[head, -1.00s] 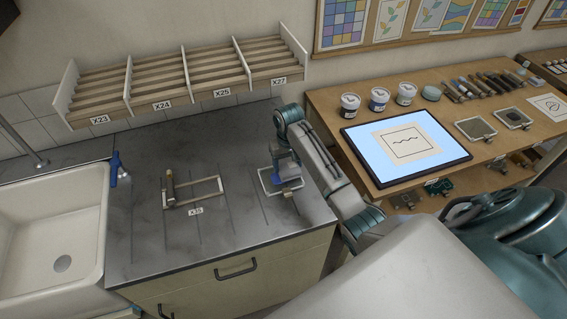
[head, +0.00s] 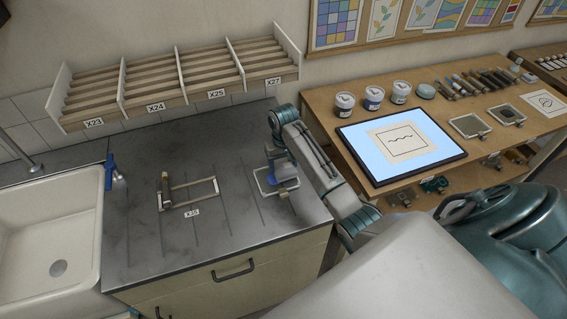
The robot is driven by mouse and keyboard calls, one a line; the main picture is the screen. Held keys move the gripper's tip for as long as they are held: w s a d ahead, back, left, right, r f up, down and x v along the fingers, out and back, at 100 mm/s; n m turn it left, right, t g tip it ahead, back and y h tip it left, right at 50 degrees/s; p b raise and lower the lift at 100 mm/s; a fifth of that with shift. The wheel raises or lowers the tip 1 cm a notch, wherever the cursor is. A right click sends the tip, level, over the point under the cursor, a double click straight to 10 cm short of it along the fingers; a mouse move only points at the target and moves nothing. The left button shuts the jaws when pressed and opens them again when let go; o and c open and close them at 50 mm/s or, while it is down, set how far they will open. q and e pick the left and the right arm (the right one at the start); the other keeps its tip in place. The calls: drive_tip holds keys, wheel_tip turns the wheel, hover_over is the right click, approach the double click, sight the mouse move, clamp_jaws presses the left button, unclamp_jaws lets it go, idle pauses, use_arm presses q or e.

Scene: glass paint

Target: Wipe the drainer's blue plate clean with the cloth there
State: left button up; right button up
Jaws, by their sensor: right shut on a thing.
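A small blue plate (head: 289,185) lies inside a pale rectangular frame (head: 262,188) on the right part of the grooved grey drainer (head: 235,215). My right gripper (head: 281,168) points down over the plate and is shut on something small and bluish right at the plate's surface. I take this for the cloth, but the fingers hide most of it and it is hard to tell apart from the plate. My left gripper is not in view.
A slatted rack (head: 180,85) stands behind; a wooden table with a lit panel (head: 402,150) is right.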

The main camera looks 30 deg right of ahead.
sight(267, 177)
drive_tip(key=shift+f, duration=0.4)
idle(0.5)
